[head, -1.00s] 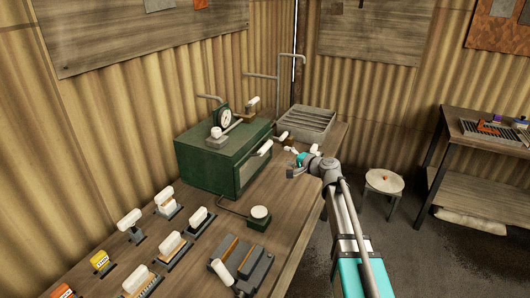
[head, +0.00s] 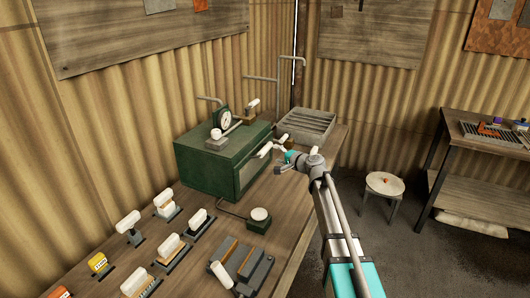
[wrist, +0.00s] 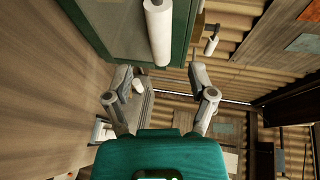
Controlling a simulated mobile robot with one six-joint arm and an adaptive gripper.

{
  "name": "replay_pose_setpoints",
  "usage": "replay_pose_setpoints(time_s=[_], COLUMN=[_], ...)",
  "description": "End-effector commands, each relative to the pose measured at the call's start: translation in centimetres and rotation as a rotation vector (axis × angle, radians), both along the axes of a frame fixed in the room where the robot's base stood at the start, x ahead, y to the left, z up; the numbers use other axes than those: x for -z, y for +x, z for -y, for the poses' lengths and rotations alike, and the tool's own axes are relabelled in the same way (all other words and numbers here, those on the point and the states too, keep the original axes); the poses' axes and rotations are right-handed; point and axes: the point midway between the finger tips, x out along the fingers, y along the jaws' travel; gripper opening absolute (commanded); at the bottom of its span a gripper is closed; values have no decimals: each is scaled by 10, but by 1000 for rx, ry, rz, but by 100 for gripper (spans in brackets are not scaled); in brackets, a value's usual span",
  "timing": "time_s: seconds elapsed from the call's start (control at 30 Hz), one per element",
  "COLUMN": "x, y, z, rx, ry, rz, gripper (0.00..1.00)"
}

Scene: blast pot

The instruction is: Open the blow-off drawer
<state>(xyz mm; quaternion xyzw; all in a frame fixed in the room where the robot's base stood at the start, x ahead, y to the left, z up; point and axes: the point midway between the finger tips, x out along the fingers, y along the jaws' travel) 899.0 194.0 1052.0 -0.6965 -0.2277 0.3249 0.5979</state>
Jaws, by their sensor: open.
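A green cabinet (head: 212,168) stands on the bench with a framed front panel and a white cylindrical handle (head: 264,150) on that front. I cannot tell which part is the blow-off drawer; the front panel looks shut. My gripper (head: 281,158) is just right of the handle, open and empty. In the wrist view the white handle (wrist: 158,32) lies beyond the fingertips, roughly in line with the gap between them, in front of the cabinet's panel (wrist: 115,25). The open gripper (wrist: 160,78) appears apart from the handle.
A gauge (head: 222,118) and white-handled levers sit on the cabinet. A grey slatted tray (head: 306,125) stands behind it. Several white-handled tools and a round white button (head: 259,215) lie in front. A stool (head: 384,184) and side table (head: 480,150) stand right, with open floor between.

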Motion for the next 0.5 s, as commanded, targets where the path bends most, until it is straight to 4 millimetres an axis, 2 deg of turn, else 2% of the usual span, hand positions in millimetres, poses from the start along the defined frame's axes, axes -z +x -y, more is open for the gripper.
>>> replay_pose_setpoints(time_s=[0.03,0.2,0.5], x=[3,8,13], y=[9,27,49], z=[-6,-25,-49], rx=[-1,-1,0], ry=[0,-1,-1], rz=[0,1,1], gripper=[72,72,72])
